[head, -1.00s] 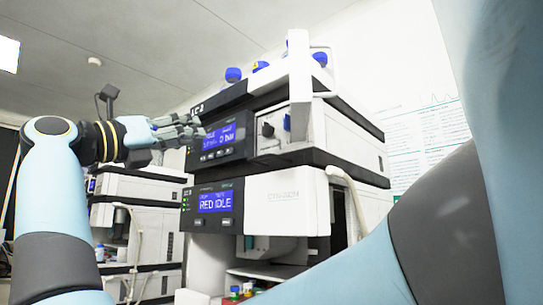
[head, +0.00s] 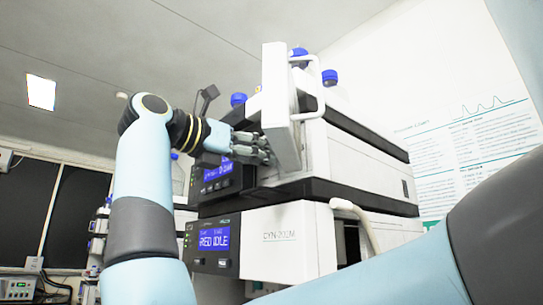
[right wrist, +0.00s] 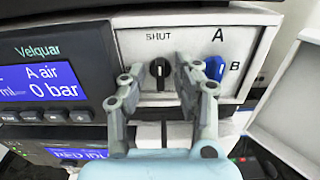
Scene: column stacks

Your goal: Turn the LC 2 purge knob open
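The black knob (right wrist: 160,68) sits on a white panel beneath the word SHUT in the right wrist view, its pale mark about upright. My right gripper (right wrist: 167,70) is open, with its fingers on either side of this knob; contact cannot be told. In the head view my right gripper (head: 262,150) reaches to the upper unit, beside its blue display (head: 217,171). The knob is hidden there behind the open white door and my gripper. A blue knob (right wrist: 215,68) with A and B marks is just right of the fingers. My left gripper is not in view.
The open white door (head: 280,105) stands close to the right of my gripper. Blue-capped bottles (head: 330,77) stand on top. The lower unit (head: 285,240) has a display reading RED IDLE.

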